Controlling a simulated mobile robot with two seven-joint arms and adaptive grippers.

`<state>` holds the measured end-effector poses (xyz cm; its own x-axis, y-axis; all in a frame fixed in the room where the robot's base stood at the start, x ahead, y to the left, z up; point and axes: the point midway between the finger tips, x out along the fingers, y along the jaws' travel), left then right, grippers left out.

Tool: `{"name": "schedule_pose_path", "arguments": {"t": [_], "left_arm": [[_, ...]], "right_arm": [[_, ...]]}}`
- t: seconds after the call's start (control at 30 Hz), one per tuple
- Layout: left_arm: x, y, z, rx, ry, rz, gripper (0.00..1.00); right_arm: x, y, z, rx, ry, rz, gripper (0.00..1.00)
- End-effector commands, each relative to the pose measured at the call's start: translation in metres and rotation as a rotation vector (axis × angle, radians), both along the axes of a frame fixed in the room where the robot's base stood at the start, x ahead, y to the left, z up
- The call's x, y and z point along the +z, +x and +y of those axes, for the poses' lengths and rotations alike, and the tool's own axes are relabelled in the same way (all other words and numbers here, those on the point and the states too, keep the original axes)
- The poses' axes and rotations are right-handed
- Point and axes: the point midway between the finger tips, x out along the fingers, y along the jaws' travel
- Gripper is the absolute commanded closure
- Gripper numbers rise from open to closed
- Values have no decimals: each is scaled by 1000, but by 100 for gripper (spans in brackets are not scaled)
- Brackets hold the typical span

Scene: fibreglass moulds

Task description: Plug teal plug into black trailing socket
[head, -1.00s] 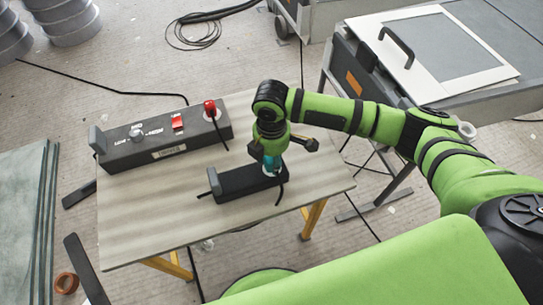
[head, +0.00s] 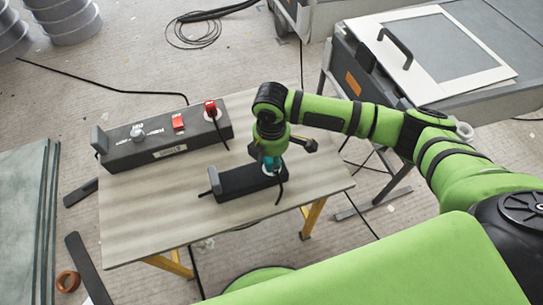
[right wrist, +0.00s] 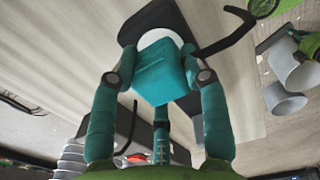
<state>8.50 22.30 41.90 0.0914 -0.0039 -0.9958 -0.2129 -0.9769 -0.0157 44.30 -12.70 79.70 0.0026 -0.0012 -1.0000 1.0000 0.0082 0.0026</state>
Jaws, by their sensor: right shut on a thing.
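In the head view the teal plug (head: 271,165) sits at the right end of the black trailing socket (head: 240,182), under my right gripper (head: 272,155). In the right wrist view the plug's front is over the socket's pale round face (right wrist: 158,36). The plug hides most of that face, so I cannot tell how deep it sits. My left gripper is not in view.
A dark box (head: 165,142) with a red plug (head: 211,108), a red switch and a knob stands at the back of the wooden table (head: 150,220). The table's front left is clear. A grey bench (head: 450,90) stands at the right.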

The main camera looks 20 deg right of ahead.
Motion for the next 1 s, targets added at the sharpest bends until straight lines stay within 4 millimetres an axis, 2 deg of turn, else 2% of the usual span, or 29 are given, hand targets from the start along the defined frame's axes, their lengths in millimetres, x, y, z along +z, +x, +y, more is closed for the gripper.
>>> {"name": "schedule_pose_path", "arguments": {"t": [0.5, 0.53, 0.57, 0.6, 1.0], "left_arm": [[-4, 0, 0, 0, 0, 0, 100], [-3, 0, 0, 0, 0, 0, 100], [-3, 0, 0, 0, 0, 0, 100], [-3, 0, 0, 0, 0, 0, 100], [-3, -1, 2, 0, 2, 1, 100]], "right_arm": [[-11, 0, 0, 1, 0, 0, 83], [-11, 0, 0, 1, 0, 0, 46], [-10, 0, 0, 1, 0, 0, 34], [-10, 0, 0, 1, 0, 0, 27], [-6, 0, 0, 0, 1, -1, 27]]}}
